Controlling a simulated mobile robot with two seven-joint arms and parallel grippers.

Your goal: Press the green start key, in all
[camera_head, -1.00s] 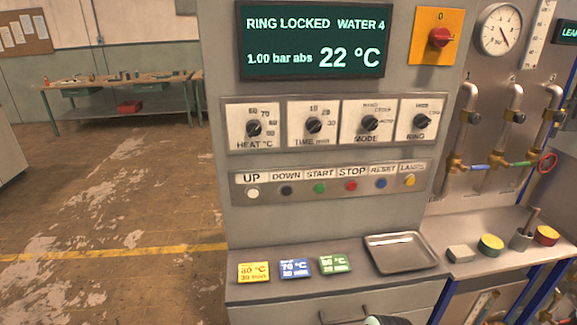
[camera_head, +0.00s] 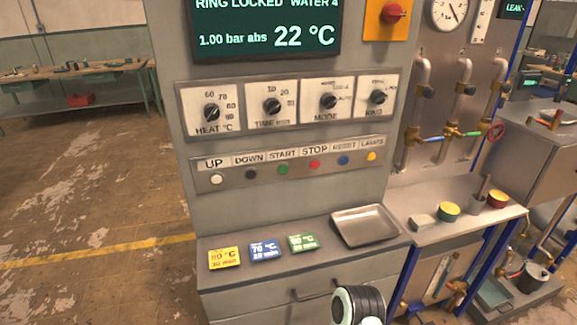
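The green start key (camera_head: 283,169) is a small round button under the START label on the grey control panel (camera_head: 300,205). It sits between the black down key (camera_head: 250,174) and the red stop key (camera_head: 314,164). Nothing touches it or covers it. A dark, ringed part of my own arm shows at the bottom edge, below the drawer handle. Neither gripper's fingers show in the head view.
The display (camera_head: 265,28) reads RING LOCKED, WATER 4, 1.00 bar abs and 22 °C. Four knobs sit above the keys. A ledge below holds yellow (camera_head: 224,258), blue (camera_head: 265,251) and green (camera_head: 302,243) cards and a metal tray (camera_head: 364,226). Pipes stand at right.

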